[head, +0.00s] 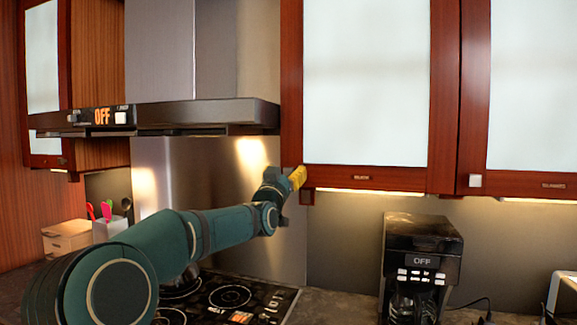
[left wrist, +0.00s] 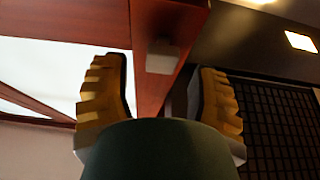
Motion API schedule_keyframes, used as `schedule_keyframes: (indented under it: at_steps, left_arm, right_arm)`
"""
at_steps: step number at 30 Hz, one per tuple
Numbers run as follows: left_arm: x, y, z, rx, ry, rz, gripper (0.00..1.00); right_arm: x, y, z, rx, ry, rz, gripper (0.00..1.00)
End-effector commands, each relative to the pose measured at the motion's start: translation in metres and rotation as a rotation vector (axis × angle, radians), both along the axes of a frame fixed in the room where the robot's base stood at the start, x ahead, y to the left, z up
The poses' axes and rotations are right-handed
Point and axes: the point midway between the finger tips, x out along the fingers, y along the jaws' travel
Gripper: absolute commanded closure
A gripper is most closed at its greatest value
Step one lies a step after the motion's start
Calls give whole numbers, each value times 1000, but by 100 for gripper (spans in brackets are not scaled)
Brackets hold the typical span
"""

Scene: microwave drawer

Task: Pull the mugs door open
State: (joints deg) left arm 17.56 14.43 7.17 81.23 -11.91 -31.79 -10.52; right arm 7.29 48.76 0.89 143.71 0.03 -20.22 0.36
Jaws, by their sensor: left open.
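The mugs door (head: 366,85) is a red-brown wooden cabinet door with a frosted glass pane and a small label on its bottom rail. It looks shut in the head view. Its small square knob (head: 307,197) is at the lower left corner. My left gripper (head: 298,178) is at that corner, just beside the knob. In the left wrist view my left gripper (left wrist: 163,68) is open, with a yellow ridged finger on either side of the grey knob (left wrist: 162,57). I cannot tell whether a finger touches it. My right gripper is out of view.
A range hood (head: 205,115) is left of the door, above a stove (head: 230,296). A second glass door (head: 525,85) adjoins on the right, with a pale knob (head: 475,181). A black coffee maker (head: 422,250) stands on the counter below. The space under the cabinets is open.

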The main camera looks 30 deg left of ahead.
Motion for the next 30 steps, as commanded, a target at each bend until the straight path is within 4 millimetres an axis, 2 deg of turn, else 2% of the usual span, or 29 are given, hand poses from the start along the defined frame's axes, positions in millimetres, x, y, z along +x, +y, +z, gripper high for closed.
schedule_keyframes:
  at_steps: [6, 17, 18, 23, 24, 30]
  left_arm:
    - [17, 4, 8, 1, 0, 0, 40]
    - [21, 5, 9, 0, 1, 0, 40]
    - [21, 5, 9, 0, 1, 0, 38]
    - [21, 5, 9, 0, 1, 0, 94]
    - [21, 5, 9, 0, 1, 0, 100]
    - [21, 5, 9, 0, 0, 0, 100]
  right_arm:
    - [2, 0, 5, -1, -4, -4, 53]
    - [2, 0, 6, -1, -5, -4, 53]
    - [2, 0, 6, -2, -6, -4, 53]
    - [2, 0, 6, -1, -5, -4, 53]
    - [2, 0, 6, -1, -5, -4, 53]
    - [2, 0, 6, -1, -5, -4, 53]
